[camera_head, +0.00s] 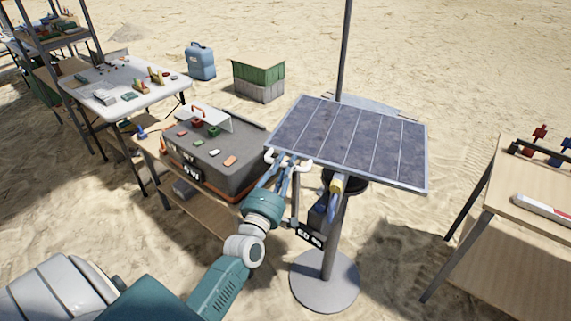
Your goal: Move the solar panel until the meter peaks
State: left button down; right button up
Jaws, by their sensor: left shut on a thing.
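The solar panel (350,143) is a dark blue-grey sheet with pale lines and a light frame. It is tilted on a grey post with a round base (325,283). A white handle (303,165) sticks out from its left edge. My left gripper (284,161) is at that edge, shut on the handle. A small black box with a pale-marked face (310,235) hangs by the post and may be the meter; its reading is too small to make out. My right gripper is out of view.
A grey case (232,165) with coloured parts sits on a low wooden bench, left of the panel. A white table (115,80) stands farther left. A wooden table (530,180) is at the right. A green crate (258,72) and blue canister (200,62) stand behind on sand.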

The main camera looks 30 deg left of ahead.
pick_arm(q)
jog(key=shift+d+r+m+p, duration=0.15)
jog(key=shift+r+m+p, duration=0.4)
jog(key=shift+r, duration=0.25)
jog(key=shift+w+d+r+m+h+p, duration=0.1)
jog(key=shift+d+r+m+h+p, duration=0.1)
jog(key=shift+r+m+h+p, duration=0.3)
jog(key=shift+f+y, duration=0.2)
jog(key=shift+y, duration=0.1)
jog(key=c, duration=1.7)
grip_release()
jog(key=shift+o, duration=0.2)
jog(key=v, duration=1.2)
